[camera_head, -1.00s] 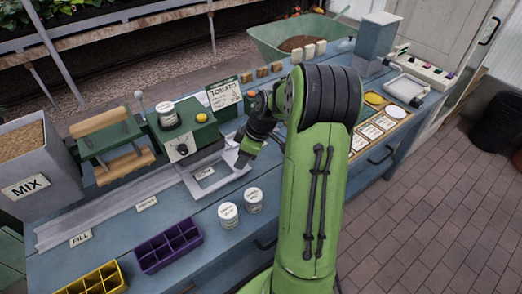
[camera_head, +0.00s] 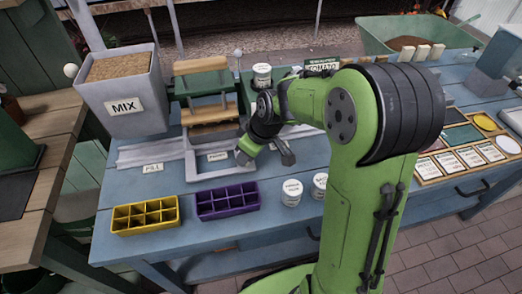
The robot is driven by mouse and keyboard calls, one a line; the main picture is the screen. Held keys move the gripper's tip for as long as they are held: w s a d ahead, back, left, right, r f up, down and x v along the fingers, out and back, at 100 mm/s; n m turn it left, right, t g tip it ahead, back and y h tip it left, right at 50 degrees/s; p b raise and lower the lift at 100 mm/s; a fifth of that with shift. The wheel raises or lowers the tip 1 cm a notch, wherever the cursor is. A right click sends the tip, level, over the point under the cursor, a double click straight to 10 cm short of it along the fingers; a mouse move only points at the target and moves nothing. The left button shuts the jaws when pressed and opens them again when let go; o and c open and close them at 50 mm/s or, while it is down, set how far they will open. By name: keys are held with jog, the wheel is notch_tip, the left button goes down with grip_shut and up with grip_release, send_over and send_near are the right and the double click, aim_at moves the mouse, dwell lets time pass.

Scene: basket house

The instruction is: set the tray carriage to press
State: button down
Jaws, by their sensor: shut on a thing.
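The tray carriage (camera_head: 192,170) is a flat pale metal frame on the rail along the bench. It is empty and lies in front of the press, with the PRESS label (camera_head: 218,156) showing within its outline. My gripper (camera_head: 244,158) is shut at the carriage's right edge. The exact contact is partly hidden by my wrist. The press (camera_head: 208,84), green with wooden bars, stands behind the carriage. The FILL label (camera_head: 153,168) is to the left, below the MIX hopper (camera_head: 120,110).
A yellow cell tray (camera_head: 145,215) and a purple cell tray (camera_head: 227,201) lie on the front of the bench. Two white pots (camera_head: 291,192) (camera_head: 320,185) stand right of them, close to my arm. The rail (camera_head: 150,150) is clear left of the carriage.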

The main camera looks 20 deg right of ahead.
jog(key=shift+a, duration=0.25)
jog(key=c, duration=0.8)
grip_release()
jog(key=shift+o, duration=0.2)
jog(key=shift+r, duration=0.1)
jog(key=p+v, duration=0.5)
jog(key=v, duration=1)
jog(key=shift+s+r+p, duration=0.2)
jog(key=shift+r+p, duration=0.1)
jog(key=shift+p, duration=0.05)
jog(key=shift+d, duration=0.1)
